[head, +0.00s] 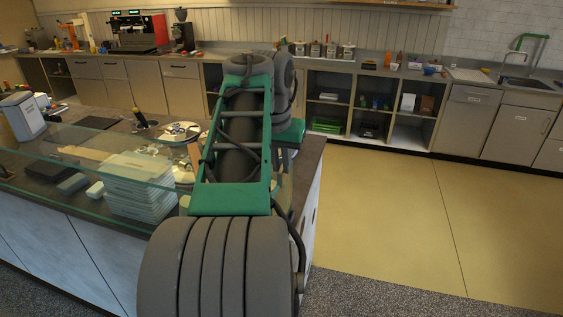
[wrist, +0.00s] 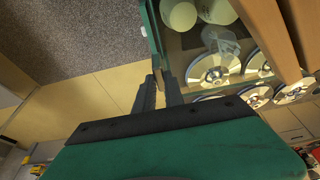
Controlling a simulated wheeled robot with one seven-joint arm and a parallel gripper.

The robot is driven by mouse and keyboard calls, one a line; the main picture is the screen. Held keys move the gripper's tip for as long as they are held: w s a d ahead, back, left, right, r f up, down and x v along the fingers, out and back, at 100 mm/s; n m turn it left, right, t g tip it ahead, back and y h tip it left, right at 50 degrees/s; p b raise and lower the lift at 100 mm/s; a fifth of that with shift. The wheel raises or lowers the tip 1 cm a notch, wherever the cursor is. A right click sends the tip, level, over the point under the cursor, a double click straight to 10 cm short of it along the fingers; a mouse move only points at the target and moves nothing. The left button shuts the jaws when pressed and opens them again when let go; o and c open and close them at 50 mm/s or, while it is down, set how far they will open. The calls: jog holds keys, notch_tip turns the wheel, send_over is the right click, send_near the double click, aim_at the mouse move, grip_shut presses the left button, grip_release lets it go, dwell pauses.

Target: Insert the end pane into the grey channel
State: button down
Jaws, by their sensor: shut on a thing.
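My gripper (wrist: 160,84) shows in the wrist view, its two dark fingers close together. It is shut on the edge of a clear glass pane, the end pane (wrist: 153,40), whose green edge runs up from the fingertips. Round metal lids show on the counter beyond, some seemingly through the glass. I cannot make out the grey channel in either view. In the head view my green and grey arm hides the gripper and the held pane.
A long glass front (head: 75,160) runs along the counter at left. A stack of pale trays (head: 142,185) stands behind it. Lidded wells (head: 180,132) lie beside my arm. Wooden uprights (wrist: 267,30) stand close at the wrist view's upper right. The yellow floor (head: 400,220) is clear.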

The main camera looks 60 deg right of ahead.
jog(key=shift+f+b, duration=0.25)
jog(key=shift+b, duration=0.05)
jog(key=c, duration=1.3)
grip_release()
jog(key=shift+f, duration=0.1)
jog(key=shift+c, duration=0.2)
jog(key=shift+f, duration=0.1)
jog(key=p+v, duration=0.4)
jog(key=v, duration=0.1)
